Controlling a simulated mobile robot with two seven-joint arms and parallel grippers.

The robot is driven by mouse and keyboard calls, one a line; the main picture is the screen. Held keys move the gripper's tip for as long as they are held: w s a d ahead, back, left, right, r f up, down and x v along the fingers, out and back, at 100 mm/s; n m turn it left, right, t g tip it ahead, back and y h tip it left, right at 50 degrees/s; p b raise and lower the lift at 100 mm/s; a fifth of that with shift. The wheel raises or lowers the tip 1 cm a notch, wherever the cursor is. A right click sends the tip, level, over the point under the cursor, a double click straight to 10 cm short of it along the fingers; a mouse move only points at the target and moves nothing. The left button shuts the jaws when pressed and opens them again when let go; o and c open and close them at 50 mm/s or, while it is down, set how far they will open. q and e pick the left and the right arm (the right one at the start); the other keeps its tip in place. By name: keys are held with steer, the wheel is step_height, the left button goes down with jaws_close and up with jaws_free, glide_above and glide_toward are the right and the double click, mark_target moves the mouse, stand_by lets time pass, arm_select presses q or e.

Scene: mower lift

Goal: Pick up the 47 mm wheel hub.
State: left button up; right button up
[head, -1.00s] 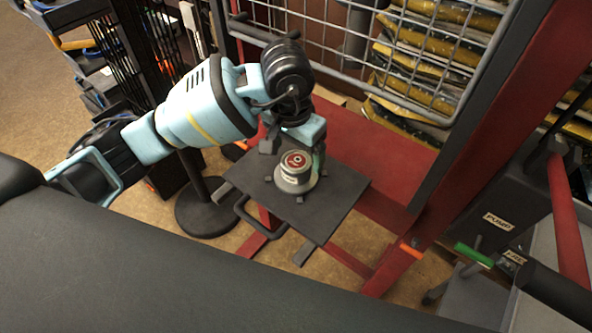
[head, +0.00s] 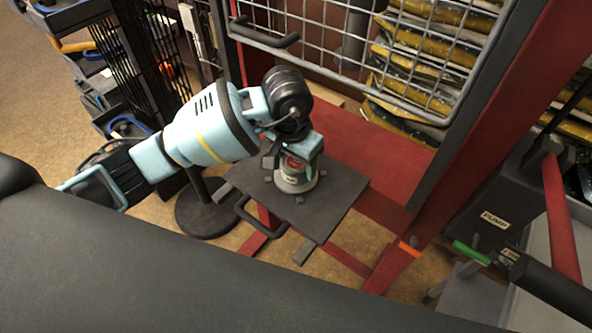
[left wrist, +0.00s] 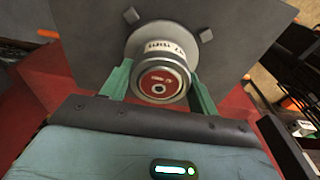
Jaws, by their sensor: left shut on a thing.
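The wheel hub (head: 294,180) is a grey metal piece with a wide flange, a red top and a white label. It stands upright on a dark square plate (head: 325,214). My left gripper (head: 293,165) is over the hub and shut on its upper part. In the left wrist view the green fingers (left wrist: 157,88) lie on both sides of the hub (left wrist: 163,62), whose label appears to read 47 mm. The gripper partly hides the red top in the head view. My right gripper is not in view.
A wire mesh guard (head: 345,50) rises behind the plate, with a red frame (head: 400,255) at the right. A handle (head: 255,222) sticks out from the plate's front. A round black stand base (head: 207,207) is at left. A pump unit (head: 505,205) is at right.

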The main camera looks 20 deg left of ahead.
arm_select(q)
steer(key=shift+r, duration=0.1)
steer(key=c, duration=0.6)
steer(key=shift+o, duration=0.2)
